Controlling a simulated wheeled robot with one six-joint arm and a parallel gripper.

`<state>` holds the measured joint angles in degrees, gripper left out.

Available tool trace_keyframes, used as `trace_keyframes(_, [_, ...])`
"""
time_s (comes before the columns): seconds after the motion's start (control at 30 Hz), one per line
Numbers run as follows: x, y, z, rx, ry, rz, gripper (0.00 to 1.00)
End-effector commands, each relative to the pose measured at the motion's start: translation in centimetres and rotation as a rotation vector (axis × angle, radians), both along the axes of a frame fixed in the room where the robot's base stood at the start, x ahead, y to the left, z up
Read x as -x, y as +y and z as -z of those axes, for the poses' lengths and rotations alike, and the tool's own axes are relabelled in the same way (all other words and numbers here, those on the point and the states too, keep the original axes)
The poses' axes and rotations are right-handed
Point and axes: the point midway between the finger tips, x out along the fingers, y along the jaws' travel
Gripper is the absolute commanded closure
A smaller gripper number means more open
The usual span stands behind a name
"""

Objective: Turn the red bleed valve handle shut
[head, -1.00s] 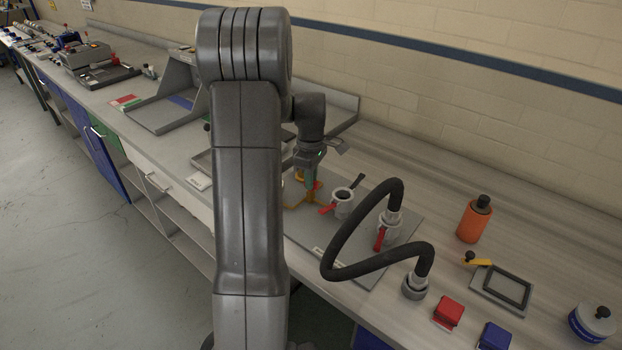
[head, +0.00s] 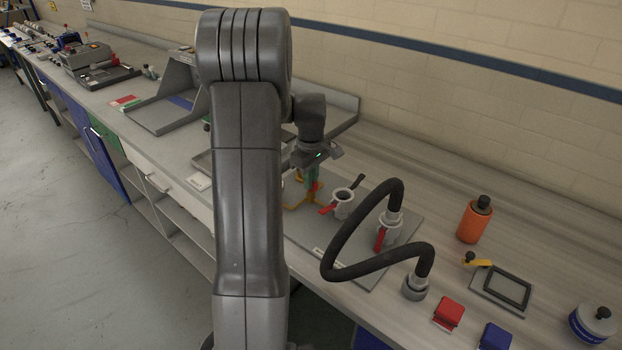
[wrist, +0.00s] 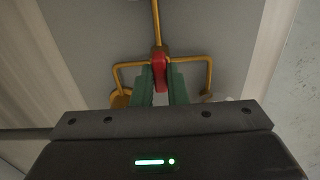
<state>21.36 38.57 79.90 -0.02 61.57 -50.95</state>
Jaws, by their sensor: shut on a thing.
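The red bleed valve handle (wrist: 159,72) sits at the junction of brass pipes (wrist: 156,25) in the wrist view. My gripper (wrist: 161,88) has its green fingers on either side of the handle and is shut on it. In the wrist view the handle points roughly along the straight pipe, up and down the picture. In the head view my gripper (head: 312,180) points down over the brass pipework (head: 292,205). There only a little red of the handle shows by the fingers, and my arm hides part of this area.
To the right on the same grey panel (head: 322,239) stand two pale fittings with red levers, one (head: 343,208) open-topped, one (head: 388,232) joined to a looping black hose (head: 342,235). An orange bottle (head: 474,220), a red block (head: 448,313) and a blue block (head: 495,337) stand further right.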

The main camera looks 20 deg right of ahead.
Motion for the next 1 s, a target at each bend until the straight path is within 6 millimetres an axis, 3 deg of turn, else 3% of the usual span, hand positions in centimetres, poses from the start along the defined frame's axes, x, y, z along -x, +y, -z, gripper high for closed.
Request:
trace_keyframes(0.07, [-0.1,-0.1,-0.1,0.002,-0.003,0.001,1.00])
trace_keyframes(0.1, [-0.1,-0.1,-0.1,0.002,-0.003,0.001,0.80])
trace_keyframes(0.2, [-0.1,-0.1,-0.1,0.001,-0.002,0.001,0.65])
trace_keyframes(0.57, [-0.1,0.0,-0.7,0.002,-0.003,0.000,0.65])
trace_keyframes(0.67, [-0.1,0.0,-2.1,0.002,-0.005,0.000,0.65])
trace_keyframes(1.0, [-0.1,-0.1,-9.7,0.002,-0.006,0.001,0.65])
